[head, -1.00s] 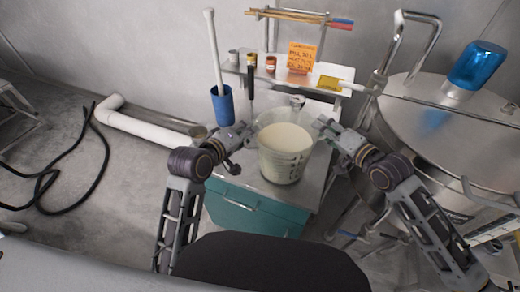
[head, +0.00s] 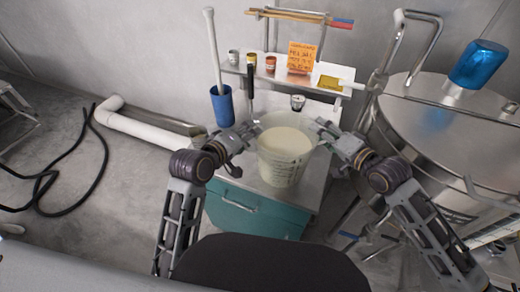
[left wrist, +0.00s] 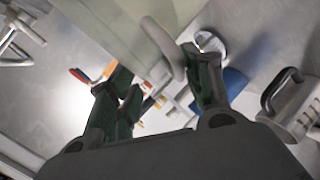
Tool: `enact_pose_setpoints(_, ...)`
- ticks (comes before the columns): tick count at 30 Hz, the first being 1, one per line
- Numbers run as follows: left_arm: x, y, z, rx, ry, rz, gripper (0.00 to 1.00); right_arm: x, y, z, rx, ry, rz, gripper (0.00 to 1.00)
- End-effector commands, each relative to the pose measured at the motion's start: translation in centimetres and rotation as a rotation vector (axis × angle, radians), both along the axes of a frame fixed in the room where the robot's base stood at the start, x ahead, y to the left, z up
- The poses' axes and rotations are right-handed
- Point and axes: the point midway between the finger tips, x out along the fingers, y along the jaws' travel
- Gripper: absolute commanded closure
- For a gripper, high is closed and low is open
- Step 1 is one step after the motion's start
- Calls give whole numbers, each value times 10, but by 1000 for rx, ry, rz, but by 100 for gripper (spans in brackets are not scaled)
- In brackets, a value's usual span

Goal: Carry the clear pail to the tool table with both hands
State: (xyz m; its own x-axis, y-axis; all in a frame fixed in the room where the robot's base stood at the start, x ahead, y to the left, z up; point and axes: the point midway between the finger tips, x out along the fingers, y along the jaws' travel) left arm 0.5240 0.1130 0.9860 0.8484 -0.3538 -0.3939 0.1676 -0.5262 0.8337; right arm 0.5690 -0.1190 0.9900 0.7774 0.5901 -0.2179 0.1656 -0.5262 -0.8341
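The clear pail (head: 283,172), filled with a pale cream content, is upright over the front of the tool table (head: 318,184). I cannot tell whether its base touches the top. My left gripper (head: 252,128) is at its left rim, and my right gripper (head: 320,126) is at its right rim. In the left wrist view the pail's wall and a rounded band (left wrist: 165,48) lie between the fingers of my left gripper (left wrist: 158,78), which stand apart around it. The right fingertips are small in view but appear to hold the rim.
A blue cup (head: 222,110) with a white rod stands at the table's left back. A shelf behind holds small jars (head: 270,64) and an orange card (head: 301,57). A large steel vessel (head: 445,130) stands close on the right. The floor at left has a pipe (head: 150,122) and black hoses.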

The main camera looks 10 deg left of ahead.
Motion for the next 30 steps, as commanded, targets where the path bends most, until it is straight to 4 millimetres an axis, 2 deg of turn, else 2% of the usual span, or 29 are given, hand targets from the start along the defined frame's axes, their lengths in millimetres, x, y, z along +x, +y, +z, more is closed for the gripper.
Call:
enact_pose_setpoints(1,0,0,0,1,0,1,40,0,1,5,4,-9,0,37)
enact_pose_setpoints(17,0,3,0,5,-2,7,39,-1,-5,4,-1,-8,-6,36)
enact_pose_setpoints(30,0,4,0,6,-1,7,39,-23,-22,9,-3,-7,-5,36)
